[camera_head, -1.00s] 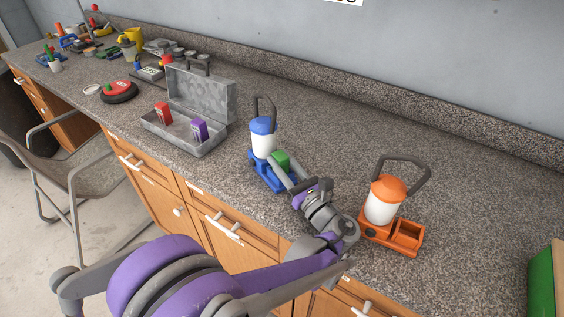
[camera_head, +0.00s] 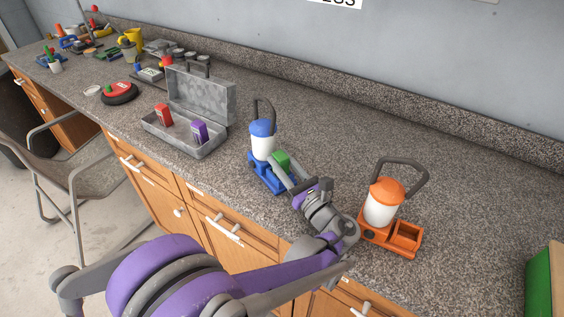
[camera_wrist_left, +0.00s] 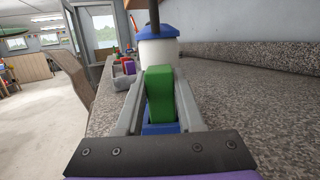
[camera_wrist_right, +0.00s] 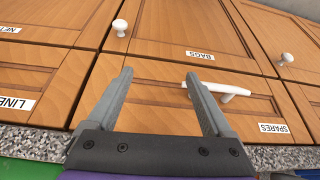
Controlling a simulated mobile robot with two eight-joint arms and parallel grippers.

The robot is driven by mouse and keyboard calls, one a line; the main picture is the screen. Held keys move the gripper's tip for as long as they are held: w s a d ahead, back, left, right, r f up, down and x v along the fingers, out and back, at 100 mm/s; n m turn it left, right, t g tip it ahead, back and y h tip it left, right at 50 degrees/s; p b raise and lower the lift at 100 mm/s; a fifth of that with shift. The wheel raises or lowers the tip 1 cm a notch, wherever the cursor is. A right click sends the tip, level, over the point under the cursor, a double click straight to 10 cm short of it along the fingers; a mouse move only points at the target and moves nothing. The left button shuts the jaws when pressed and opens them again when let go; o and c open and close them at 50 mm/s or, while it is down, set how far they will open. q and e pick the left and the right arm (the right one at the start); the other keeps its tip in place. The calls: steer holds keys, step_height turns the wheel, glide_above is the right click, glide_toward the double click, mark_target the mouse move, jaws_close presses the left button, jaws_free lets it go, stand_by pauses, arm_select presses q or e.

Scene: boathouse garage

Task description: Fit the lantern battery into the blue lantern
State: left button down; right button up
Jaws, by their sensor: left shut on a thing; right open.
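The blue lantern (camera_head: 263,143) stands upright on the counter, with a white body, blue cap, dark handle and blue base (camera_head: 258,176). My left gripper (camera_head: 285,170) is shut on a green battery (camera_head: 281,158) at the near right side of that base. In the left wrist view the green battery (camera_wrist_left: 159,95) is upright between the fingers, with the blue base (camera_wrist_left: 160,128) below it and the lantern body behind. How deep the battery sits in the base is hidden by the fingers. My right gripper (camera_wrist_right: 158,75) is open and empty, facing cabinet fronts.
An orange lantern (camera_head: 383,205) with an empty compartment stands to the right. A grey metal box (camera_head: 190,147), lid open, holds a red battery (camera_head: 163,114) and a purple battery (camera_head: 199,131). Tools and cans fill the far left. A green object (camera_head: 541,283) is at the right edge.

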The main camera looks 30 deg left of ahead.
arm_select(q)
steer(key=shift+r+p, duration=0.35)
steer(key=shift+r, duration=0.25)
steer(key=shift+f+b, duration=0.95)
steer(key=shift+f, duration=0.1)
stand_by(1.2)
steer(key=shift+f, duration=0.1)
